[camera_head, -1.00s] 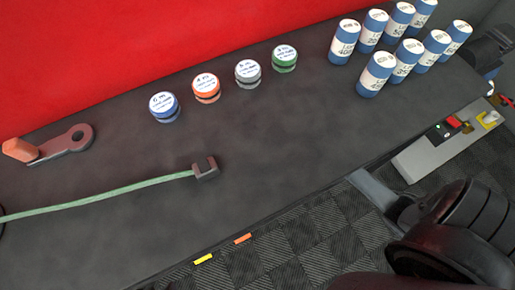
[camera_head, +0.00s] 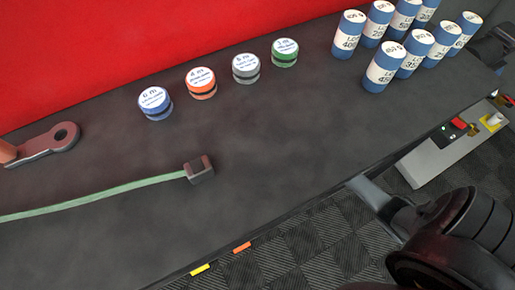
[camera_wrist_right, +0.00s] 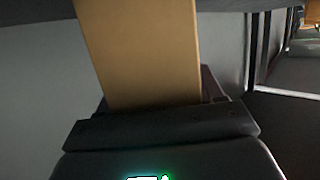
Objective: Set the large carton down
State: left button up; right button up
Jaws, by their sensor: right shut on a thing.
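In the right wrist view, a plain tan, cardboard-coloured block (camera_wrist_right: 140,55), apparently the large carton, rises from my right gripper (camera_wrist_right: 155,105). The gripper is shut on it. Only one narrow face of it shows; its upper end runs out of the top of the picture. Most of the fingers are hidden behind the dark gripper body and the block. The carton does not show in the head view, where only dark links of my own arm show at the lower right. My left gripper is in neither view.
A dark bench (camera_head: 270,150) holds several round labelled tins (camera_head: 245,69), several blue-and-white cylinders (camera_head: 383,67) and a green strap (camera_head: 100,201) with a dark end block (camera_head: 199,170). A grey control box (camera_head: 440,155) stands right of it. Checkered floor (camera_head: 320,240) lies in front.

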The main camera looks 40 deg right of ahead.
jog(key=shift+w+f, duration=0.1)
jog(key=o, duration=1.4)
jog(key=shift+r, duration=0.2)
jog(key=shift+s+d+r+p, duration=0.15)
jog(key=shift+s+d+p, duration=0.05)
jog(key=shift+s+p, duration=0.2)
jog(key=p+v, duration=0.5)
jog(key=v, duration=0.6)
jog(key=shift+d, duration=0.1)
